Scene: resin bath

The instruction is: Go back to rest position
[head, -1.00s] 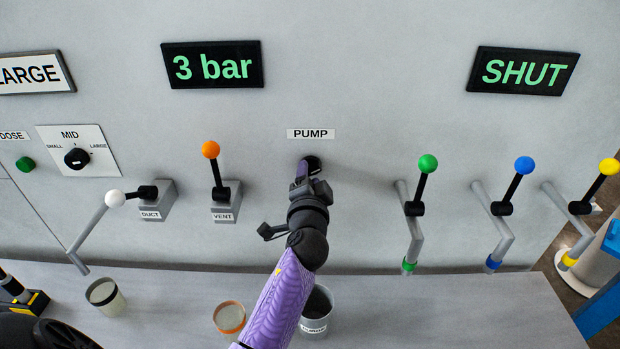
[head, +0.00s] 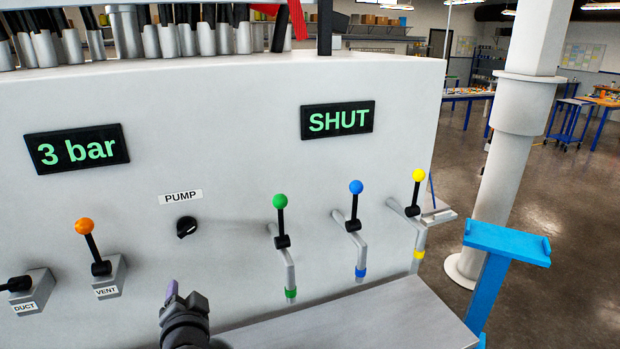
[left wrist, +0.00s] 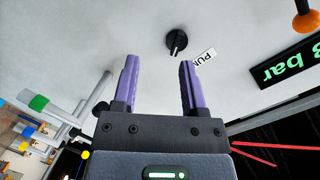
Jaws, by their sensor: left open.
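My left gripper (head: 178,292) is at the bottom of the head view, below the pump knob (head: 186,227) and apart from it. In the left wrist view its two purple fingers (left wrist: 157,85) are spread with nothing between them. The black pump knob also shows there (left wrist: 176,42), on the panel beyond the fingertips. My right gripper is in neither view.
The panel has an orange-topped vent lever (head: 84,227) and levers with green (head: 280,201), blue (head: 356,187) and yellow (head: 418,175) knobs. Displays read "3 bar" (head: 77,149) and "SHUT" (head: 338,120). A grey ledge (head: 380,318) runs below. A blue stand (head: 507,243) is at the right.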

